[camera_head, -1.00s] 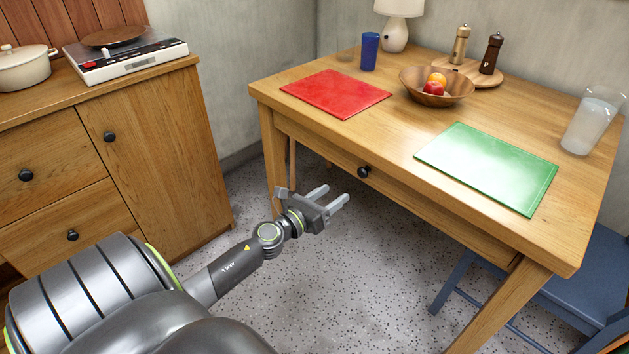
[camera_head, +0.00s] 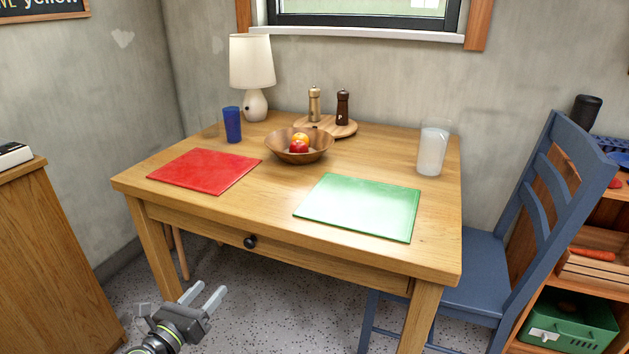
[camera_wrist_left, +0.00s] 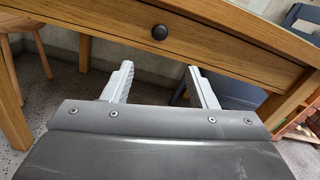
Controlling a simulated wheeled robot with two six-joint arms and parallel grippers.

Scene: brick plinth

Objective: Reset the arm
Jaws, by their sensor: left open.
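My left gripper (camera_head: 203,298) is open and empty. It is low in front of the wooden table (camera_head: 255,222), below the tabletop, at the lower left of the head view. In the left wrist view its two pale fingers (camera_wrist_left: 160,86) stand apart with nothing between them. My right gripper is in neither view.
On the table are a red mat (camera_head: 205,171), a green mat (camera_head: 358,206), a fruit bowl (camera_head: 300,147), a blue cup (camera_head: 232,125), a frosted glass (camera_head: 432,150) and a lamp (camera_head: 252,65). A blue chair (camera_head: 483,262) stands at right. Speckled floor lies below.

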